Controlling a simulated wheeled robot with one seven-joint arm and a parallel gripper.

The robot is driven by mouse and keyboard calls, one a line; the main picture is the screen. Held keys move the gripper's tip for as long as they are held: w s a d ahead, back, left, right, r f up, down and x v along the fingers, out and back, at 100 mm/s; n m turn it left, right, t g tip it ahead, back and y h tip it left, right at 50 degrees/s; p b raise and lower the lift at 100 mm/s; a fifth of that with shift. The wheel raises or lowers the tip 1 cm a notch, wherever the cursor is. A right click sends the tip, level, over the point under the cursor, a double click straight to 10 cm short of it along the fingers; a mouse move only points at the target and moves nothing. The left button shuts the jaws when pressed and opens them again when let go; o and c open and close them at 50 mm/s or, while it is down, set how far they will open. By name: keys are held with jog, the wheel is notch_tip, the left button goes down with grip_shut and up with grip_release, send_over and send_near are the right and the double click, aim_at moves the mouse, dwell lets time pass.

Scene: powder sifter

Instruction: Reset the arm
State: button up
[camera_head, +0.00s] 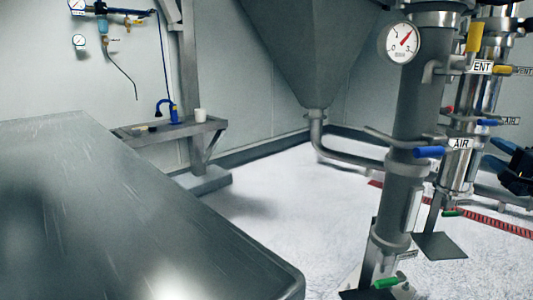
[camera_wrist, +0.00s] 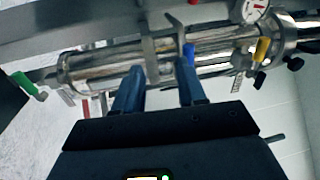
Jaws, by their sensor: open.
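My gripper (camera_head: 503,162) is at the right edge of the head view, beside the rear steel pipe column and partly cut off by the frame. In the wrist view my gripper (camera_wrist: 160,68) has its two blue fingers apart, with nothing between them. Beyond the fingertips lies a steel pipe column (camera_wrist: 105,66), which appears sideways in that view. I cannot tell whether a fingertip touches it.
Valve columns with a blue AIR handle (camera_head: 429,152), yellow VENT handle (camera_head: 474,37), green handle (camera_head: 387,283) and pressure gauge (camera_head: 401,43) stand at right. A steel table (camera_head: 110,220) fills the left front. A hopper (camera_head: 305,45) hangs behind. White floor lies between.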

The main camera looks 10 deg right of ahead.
jog(key=s+a+f+n+g, duration=0.2)
jog(key=s+a+f, duration=0.3)
jog(key=a+f, duration=0.5)
jog(key=s+a+f+n+g, duration=0.15)
jog(key=s+a+f, duration=0.45)
jog(key=f, duration=0.7)
jog(key=s+a+f+n+g, duration=0.1)
jog(key=s+a+f+n, duration=0.3)
jog(key=s+a, duration=0.55)
jog(key=s+a+f+n, duration=0.3)
jog(key=s+a+n, duration=0.1)
jog(key=s+a, duration=0.5)
jog(key=s+a+r+n+y, duration=0.2)
jog(key=s+a+r+n, duration=0.25)
jog(key=s, duration=0.55)
jog(key=s+a+r+n+y, duration=0.2)
jog(key=s+a+r+n, duration=0.25)
jog(key=s, duration=0.45)
notch_tip(320, 180, up, 24)
jog(key=p, duration=2.3)
jog(key=shift+d+r+m, duration=0.15)
jog(key=shift+m, duration=0.3)
